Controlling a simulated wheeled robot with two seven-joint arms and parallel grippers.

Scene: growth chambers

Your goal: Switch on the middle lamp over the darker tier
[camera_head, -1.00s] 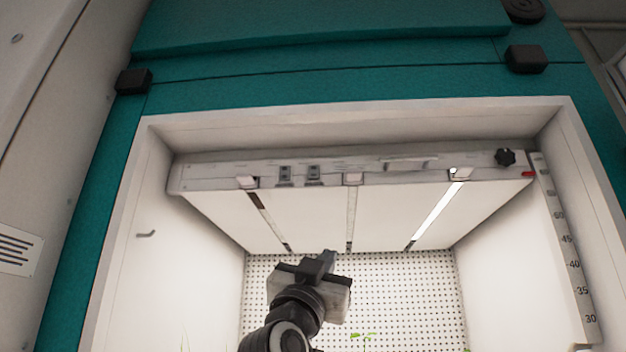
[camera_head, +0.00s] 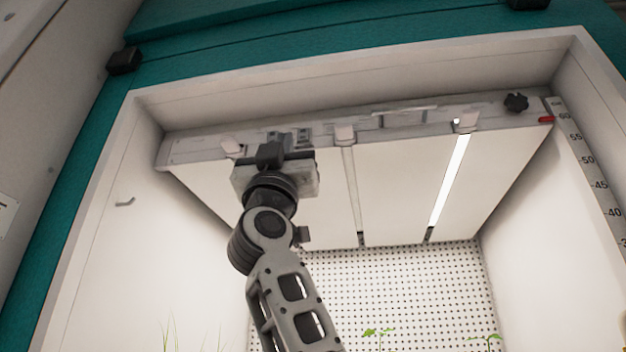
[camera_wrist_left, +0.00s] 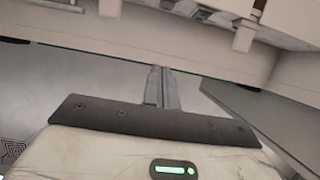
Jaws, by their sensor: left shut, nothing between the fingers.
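A lamp panel (camera_head: 390,190) hangs at the top of the white chamber, with lamp strips running front to back. The right strip (camera_head: 449,180) glows; the middle strip (camera_head: 354,195) is grey and unlit. The left strip is hidden behind my arm. White tabs hang on the front rail, one above each strip: left (camera_head: 232,147), middle (camera_head: 345,135) and right (camera_head: 466,122). My left gripper (camera_head: 270,152) is shut and empty, in front of the rail between the left and middle tabs. In the left wrist view its fingers (camera_wrist_left: 162,76) point at the rail; contact cannot be told. My right gripper is not in view.
The chamber's white frame (camera_head: 350,75) surrounds the opening. A black knob (camera_head: 516,103) and red marker (camera_head: 545,119) sit at the rail's right end, beside a height scale (camera_head: 595,170). A hook (camera_head: 125,202) is on the left wall. Green seedlings (camera_head: 378,333) stand below.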

